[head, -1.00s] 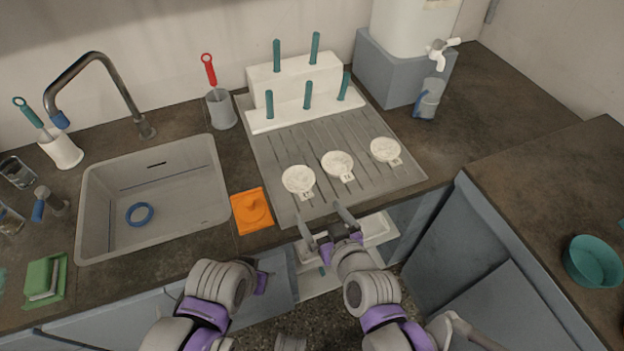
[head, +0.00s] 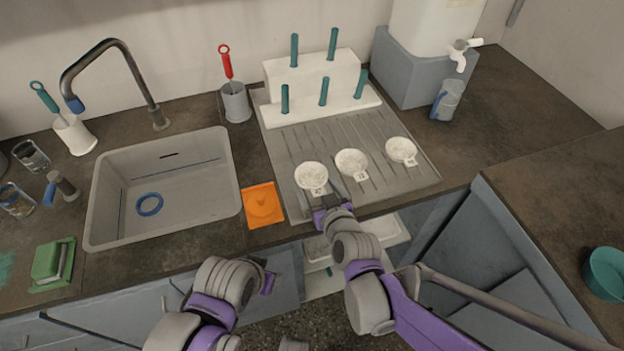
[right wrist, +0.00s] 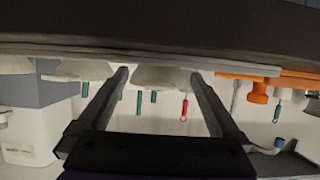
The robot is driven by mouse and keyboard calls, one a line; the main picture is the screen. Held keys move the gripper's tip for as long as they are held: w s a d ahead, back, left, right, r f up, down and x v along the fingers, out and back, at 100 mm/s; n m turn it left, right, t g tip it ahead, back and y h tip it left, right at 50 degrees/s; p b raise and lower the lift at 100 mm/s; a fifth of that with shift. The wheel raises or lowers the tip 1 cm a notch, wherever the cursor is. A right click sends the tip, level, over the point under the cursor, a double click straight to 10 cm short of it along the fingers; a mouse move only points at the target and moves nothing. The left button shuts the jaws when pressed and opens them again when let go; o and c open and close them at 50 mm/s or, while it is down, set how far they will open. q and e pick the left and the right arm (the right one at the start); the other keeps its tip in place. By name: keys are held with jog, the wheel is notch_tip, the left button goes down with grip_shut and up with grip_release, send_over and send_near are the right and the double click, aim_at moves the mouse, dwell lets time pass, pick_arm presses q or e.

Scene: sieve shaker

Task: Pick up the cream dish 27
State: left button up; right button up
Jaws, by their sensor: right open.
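Three round cream dishes with small tags lie in a row on the grey grooved drainboard (head: 400,186): a left one (head: 311,175), a middle one (head: 351,161) and a right one (head: 401,149). The tag numbers are too small to read, so I cannot tell which is 27. My right gripper (head: 319,192) is open at the front edge of the left dish, its fingers on either side of the tag. In the right wrist view, a dish (right wrist: 160,77) shows between the open fingers (right wrist: 158,80). Only a purple part near my left gripper (head: 268,283) shows; its fingers are hidden.
A white peg rack (head: 310,75) with teal pegs stands behind the dishes. An orange piece (head: 263,204) lies left of the drainboard, beside the sink (head: 120,220). A grey cup (head: 235,102) holds a red-handled brush. An open drawer (head: 390,230) is below the counter edge.

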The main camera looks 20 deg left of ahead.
grip_shut()
dwell(0.4)
